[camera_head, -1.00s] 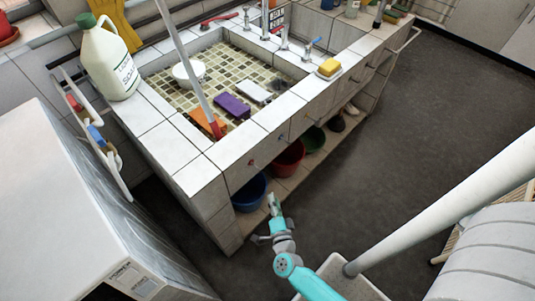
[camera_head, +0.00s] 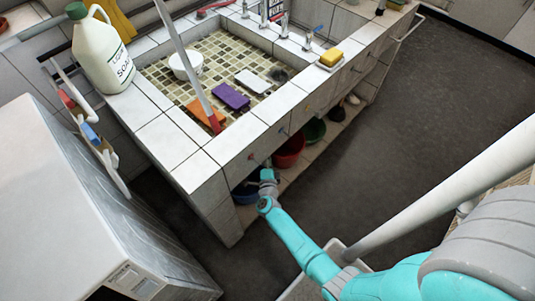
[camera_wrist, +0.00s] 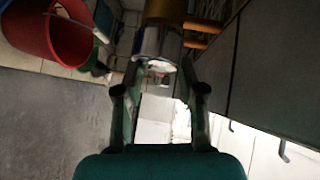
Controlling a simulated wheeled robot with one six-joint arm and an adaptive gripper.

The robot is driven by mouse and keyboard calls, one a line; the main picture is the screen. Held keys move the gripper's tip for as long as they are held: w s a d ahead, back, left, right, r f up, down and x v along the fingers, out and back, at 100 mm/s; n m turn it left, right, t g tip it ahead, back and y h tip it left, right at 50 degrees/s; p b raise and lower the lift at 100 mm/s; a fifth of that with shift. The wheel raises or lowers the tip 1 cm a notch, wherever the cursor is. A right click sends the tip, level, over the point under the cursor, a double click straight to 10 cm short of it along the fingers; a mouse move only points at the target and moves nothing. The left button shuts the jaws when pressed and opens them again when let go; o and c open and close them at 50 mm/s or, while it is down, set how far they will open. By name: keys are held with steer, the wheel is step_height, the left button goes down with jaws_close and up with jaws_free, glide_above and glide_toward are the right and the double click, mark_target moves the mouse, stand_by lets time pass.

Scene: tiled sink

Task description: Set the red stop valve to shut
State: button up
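A small red spot (camera_head: 251,157), perhaps a knob or marker, shows on the tiled front of the sink in the head view, with a blue one (camera_head: 282,131) to its right. I cannot make out a red valve handle for sure in either view. My gripper (camera_head: 267,165) is at the low opening under the sink front, below and right of the red spot. In the wrist view my gripper (camera_wrist: 160,72) is open, its fingers apart. A chrome and brass cylindrical fitting (camera_wrist: 160,38) lies ahead of and partly between the fingertips; contact cannot be told.
Copper-coloured pipes (camera_wrist: 204,27) run beside the fitting. A white appliance (camera_head: 70,190) stands left. Dark floor (camera_head: 400,140) is free to the right.

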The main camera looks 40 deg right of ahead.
steer(key=shift+x, duration=1.25)
jaws_close()
